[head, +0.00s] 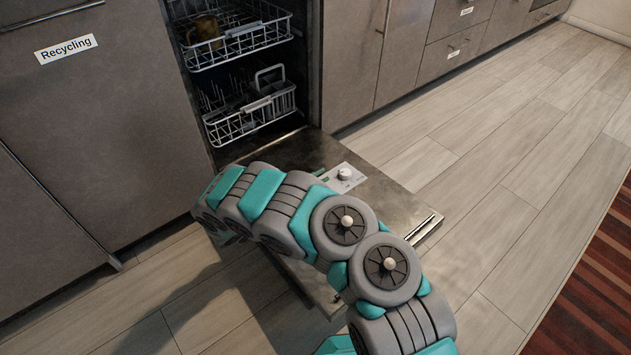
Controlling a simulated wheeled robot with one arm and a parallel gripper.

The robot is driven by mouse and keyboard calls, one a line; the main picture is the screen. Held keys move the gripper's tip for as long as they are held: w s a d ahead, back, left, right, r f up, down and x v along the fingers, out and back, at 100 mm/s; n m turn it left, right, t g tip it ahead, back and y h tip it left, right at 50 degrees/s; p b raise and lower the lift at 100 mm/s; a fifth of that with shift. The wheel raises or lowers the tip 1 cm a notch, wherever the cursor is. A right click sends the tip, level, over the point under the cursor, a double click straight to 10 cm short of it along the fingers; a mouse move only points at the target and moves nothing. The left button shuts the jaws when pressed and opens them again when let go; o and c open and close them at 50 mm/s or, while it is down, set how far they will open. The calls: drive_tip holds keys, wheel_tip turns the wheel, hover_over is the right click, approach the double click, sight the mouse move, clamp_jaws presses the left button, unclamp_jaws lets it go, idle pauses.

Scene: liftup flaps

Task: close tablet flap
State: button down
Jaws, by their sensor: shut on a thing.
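The dishwasher door (405,204) is folded down, with its inner face up. My arm, grey and teal, arches over the door from the lower right to the left. My gripper is hidden behind the arm links.
The open dishwasher holds an upper rack (235,42) with a brown mug (203,30) and a lower rack (250,115). Grey cabinets, one labelled Recycling (66,49), stand on both sides. Wooden floor (500,160) is clear at right; a striped rug (598,290) lies at lower right.

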drive_tip(key=shift+s+d+f+m+b, duration=0.15)
drive_tip(key=shift+s+f+m+b, duration=0.1)
drive_tip(key=shift+m+b, duration=0.4)
drive_tip(key=shift+s+d+f+m+b, duration=0.1)
drive_tip(key=shift+s+f+m+b, duration=0.15)
drive_tip(key=shift+m+b, duration=0.4)
drive_tip(key=shift+s+d+f+m+b, duration=0.15)
drive_tip(key=shift+f+m+b, duration=0.15)
drive_tip(key=shift+m+b, duration=0.35)
drive_tip(key=c, duration=0.8)
unclamp_jaws()
drive_tip(key=shift+c, duration=0.2)
